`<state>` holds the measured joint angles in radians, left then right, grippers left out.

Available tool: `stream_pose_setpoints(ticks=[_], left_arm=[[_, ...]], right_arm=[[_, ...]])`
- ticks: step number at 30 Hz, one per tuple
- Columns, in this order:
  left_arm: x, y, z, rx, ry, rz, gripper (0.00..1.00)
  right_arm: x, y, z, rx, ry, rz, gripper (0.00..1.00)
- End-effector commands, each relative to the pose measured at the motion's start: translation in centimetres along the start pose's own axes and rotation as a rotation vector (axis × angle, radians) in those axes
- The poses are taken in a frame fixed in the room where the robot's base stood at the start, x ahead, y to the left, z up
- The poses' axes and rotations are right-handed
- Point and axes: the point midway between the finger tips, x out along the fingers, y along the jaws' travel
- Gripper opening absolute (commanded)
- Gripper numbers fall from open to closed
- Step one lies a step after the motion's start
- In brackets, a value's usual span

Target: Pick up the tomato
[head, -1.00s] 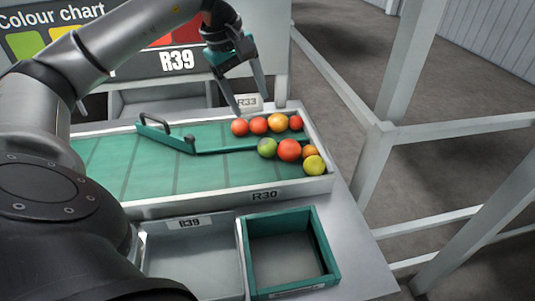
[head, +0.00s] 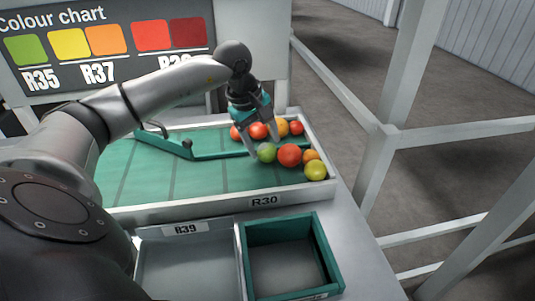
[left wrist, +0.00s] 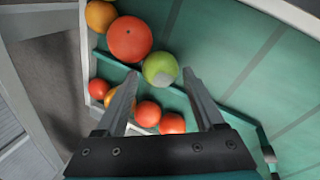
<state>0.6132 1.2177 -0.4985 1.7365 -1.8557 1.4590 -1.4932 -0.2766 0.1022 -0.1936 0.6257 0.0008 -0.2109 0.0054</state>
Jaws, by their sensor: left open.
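Several tomatoes lie in two groups at the right end of the green-floored tray (head: 180,213). The green tomato (head: 266,153) is at the left of the near group, beside a large red tomato (head: 289,155), a small orange one (head: 311,155) and a yellow one (head: 316,170). Behind the divider are red tomatoes (head: 258,131) and an orange one (head: 281,127). My left gripper (head: 264,152) is open above the tray, its fingers around or just above the green tomato. In the left wrist view, the green tomato (left wrist: 160,69) shows just beyond the fingertips, with the large red tomato (left wrist: 130,39) beside it.
A green divider bar (head: 220,152) with a handle runs along the tray. In front stand a grey bin marked R39 (head: 187,228) and an empty green-rimmed box (head: 331,262). A colour chart (head: 110,50) stands behind. White railing posts (head: 382,165) are at right.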

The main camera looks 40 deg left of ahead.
Motion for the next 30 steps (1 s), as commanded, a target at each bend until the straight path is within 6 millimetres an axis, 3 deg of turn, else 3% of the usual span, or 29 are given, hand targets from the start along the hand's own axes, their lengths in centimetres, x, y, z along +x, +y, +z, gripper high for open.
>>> stream_pose_setpoints(ticks=[4, 11, 20, 30], left_arm=[[2.2, 0.0, 0.0, -0.001, -0.002, 0.000, 0.70], [2.3, 0.0, 0.0, 0.000, -0.001, 0.000, 0.70], [2.3, 0.0, 0.0, 0.000, 0.000, 0.001, 0.38], [1.9, 0.2, 0.0, 0.000, 0.000, 0.003, 0.36]], right_arm=[[0.5, 0.1, 0.0, 0.001, 0.001, 0.002, 0.00], [0.4, 0.1, -0.1, 0.002, 0.003, 0.002, 0.00], [0.4, 0.2, -0.1, 0.002, 0.004, 0.003, 0.00], [0.3, 0.2, -0.2, 0.001, 0.005, 0.003, 0.00]])
